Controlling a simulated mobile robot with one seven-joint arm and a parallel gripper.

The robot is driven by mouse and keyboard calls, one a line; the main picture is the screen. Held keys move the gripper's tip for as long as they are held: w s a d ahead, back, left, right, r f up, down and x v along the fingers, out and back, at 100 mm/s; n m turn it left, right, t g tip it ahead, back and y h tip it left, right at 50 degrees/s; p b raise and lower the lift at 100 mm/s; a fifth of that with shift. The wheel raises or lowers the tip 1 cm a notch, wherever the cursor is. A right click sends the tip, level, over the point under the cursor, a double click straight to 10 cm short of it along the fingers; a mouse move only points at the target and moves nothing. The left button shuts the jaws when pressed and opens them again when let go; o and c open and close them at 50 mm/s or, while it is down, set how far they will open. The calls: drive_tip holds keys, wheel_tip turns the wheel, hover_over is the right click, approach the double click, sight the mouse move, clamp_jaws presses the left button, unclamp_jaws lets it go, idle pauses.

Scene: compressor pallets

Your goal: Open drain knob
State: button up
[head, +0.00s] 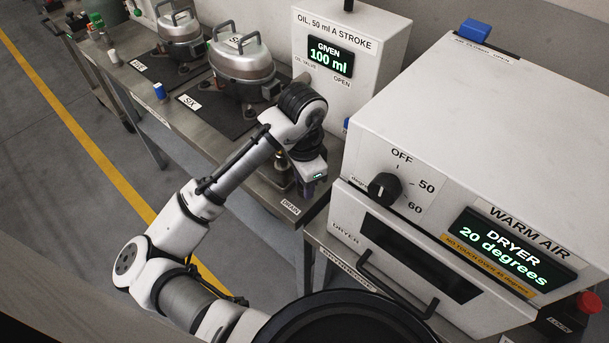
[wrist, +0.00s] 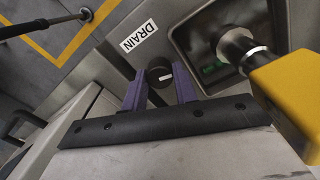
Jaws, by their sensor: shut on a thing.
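The drain knob (wrist: 155,68) is a small dark round knob with a white mark, beside the DRAIN label (wrist: 138,42) in the wrist view. My gripper (wrist: 160,79) has its two purple fingers on either side of the knob and is shut on it. The white mark points roughly sideways in the wrist view. In the head view the DRAIN label (head: 290,207) shows on the bench's front edge, below my wrist.
A yellow part with a black neck (wrist: 291,96) stands close at the right in the wrist view, over a recessed basin (wrist: 190,47). The white dryer (head: 470,120) stands right of my arm. The oil dispenser (head: 345,75) reads 100 ml. Silver compressors (head: 243,72) stand behind.

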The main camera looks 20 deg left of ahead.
drive_tip(key=shift+n+p, duration=0.65)
drive_tip(key=shift+n, duration=0.55)
drive_tip(key=o, duration=1)
drive_tip(key=shift+s, duration=0.1)
drive_tip(key=shift+c, duration=0.2)
drive_tip(key=shift+a+r, duration=0.1)
drive_tip(key=shift+r, duration=0.05)
